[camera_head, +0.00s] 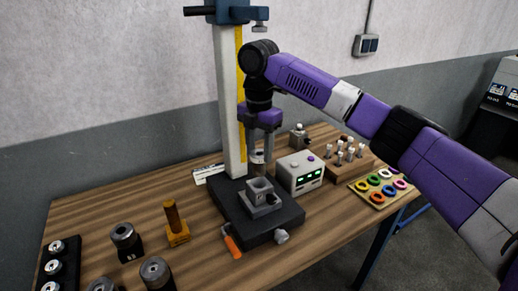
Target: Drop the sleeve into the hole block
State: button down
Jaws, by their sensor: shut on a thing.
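My gripper (258,151) points down in front of the pale column, its fingers close together. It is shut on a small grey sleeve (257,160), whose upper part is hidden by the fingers. The hole block (260,189) is a grey block with a square-looking opening in its top. It sits on the dark base plate of the stand. The sleeve is above the block's opening in the picture; I cannot tell whether they touch.
The stand's column (230,100) rises close behind my gripper. A grey box with a green display (300,172) is just right of the block. An orange-handled tool (232,244) lies by the base plate (275,224). A wooden pin rack (345,160) is farther right.

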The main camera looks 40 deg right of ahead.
aim_at(259, 174)
jog(key=shift+f+b, duration=1.55)
jog(key=shift+f, duration=1.55)
jog(key=shift+f, duration=1.2)
jog(key=c, duration=0.7)
grip_release()
jog(key=shift+r+b, duration=0.7)
jog(key=shift+r, duration=3.2)
